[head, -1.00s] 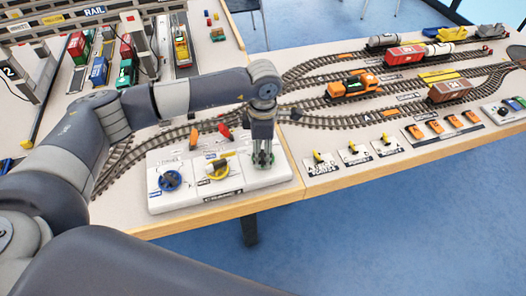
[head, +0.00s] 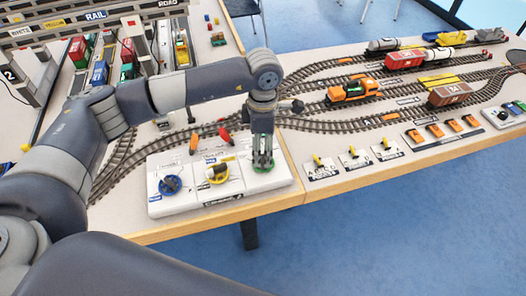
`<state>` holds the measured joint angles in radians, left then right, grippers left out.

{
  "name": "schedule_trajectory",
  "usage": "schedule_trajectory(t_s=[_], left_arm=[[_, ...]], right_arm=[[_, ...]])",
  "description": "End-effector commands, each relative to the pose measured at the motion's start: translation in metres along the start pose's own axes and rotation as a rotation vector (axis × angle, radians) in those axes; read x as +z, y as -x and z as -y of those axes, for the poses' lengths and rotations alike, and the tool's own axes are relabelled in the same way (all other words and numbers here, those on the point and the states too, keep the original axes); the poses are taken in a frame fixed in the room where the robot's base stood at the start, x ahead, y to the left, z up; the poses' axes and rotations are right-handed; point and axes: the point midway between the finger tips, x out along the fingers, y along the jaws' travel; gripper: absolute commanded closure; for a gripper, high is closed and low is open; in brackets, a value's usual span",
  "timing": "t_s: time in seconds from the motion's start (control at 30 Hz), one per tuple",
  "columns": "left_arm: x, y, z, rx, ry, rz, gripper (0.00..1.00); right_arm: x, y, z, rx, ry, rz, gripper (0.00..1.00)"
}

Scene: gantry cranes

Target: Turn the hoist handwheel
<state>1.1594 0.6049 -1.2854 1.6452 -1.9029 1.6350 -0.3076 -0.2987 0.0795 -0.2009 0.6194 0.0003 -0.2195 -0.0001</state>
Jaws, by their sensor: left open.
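A white control panel (head: 237,192) lies at the table's front edge and carries three handwheels in a row. They are a blue handwheel (head: 169,185) at left, a yellow handwheel (head: 218,172) in the middle and a green handwheel (head: 271,168) at right. The panel labels are too small to read surely, so I cannot tell by label which one is the hoist handwheel. My left gripper (head: 262,163) points down at the green handwheel, open, with its fingertips at the wheel and hiding part of it. I cannot tell whether they touch it. My right gripper is not in view.
Orange and red levers (head: 224,135) stand behind the panel, close to my left forearm. Model tracks with an orange locomotive (head: 353,90) run to the right. Small yellow switches (head: 318,161) stand right of the panel. Cranes and containers stand at the back left.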

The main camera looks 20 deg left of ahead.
Motion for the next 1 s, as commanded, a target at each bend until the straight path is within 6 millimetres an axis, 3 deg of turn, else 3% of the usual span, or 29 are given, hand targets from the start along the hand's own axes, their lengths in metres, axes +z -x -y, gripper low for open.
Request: schedule_trajectory(t_s=[0.2, 0.4, 1.0], left_arm=[[0.0, 0.049, -0.001, 0.003, -0.001, 0.001, 0.28], [0.0, 0.076, 0.0, 0.001, 0.0, 0.0, 0.28], [0.0, 0.083, 0.0, -0.001, -0.001, -0.001, 0.28]], right_arm=[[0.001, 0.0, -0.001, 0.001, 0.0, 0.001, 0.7], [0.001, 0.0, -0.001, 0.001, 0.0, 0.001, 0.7], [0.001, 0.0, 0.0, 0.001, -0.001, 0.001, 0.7]])
